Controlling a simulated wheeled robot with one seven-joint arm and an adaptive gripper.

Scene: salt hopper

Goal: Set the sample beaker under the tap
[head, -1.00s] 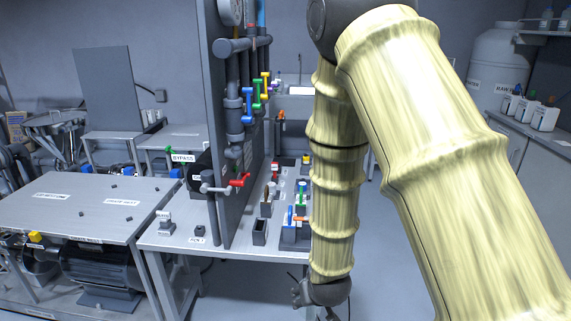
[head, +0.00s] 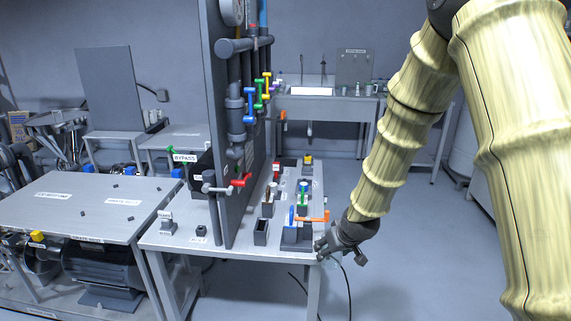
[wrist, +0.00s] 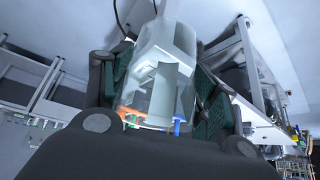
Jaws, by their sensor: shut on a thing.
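My gripper (head: 335,243) is beside the front right corner of the bench in the head view. In the wrist view my gripper (wrist: 163,90) is shut on the clear sample beaker (wrist: 170,42), which sits between its green-padded fingers. I cannot make out the beaker in the head view. A tap with a red handle (head: 238,182) juts from the lower part of the dark upright panel, left of my gripper. A small dark block with a label (head: 201,230) is on the bench below and left of it.
The bench top (head: 185,243) has clear patches in front. A grey block with a blue-handled tool (head: 293,232) and an open dark box (head: 261,232) stand near my gripper. The dark panel (head: 222,120) rises from the bench. A steel table (head: 85,195) stands left; open floor lies right.

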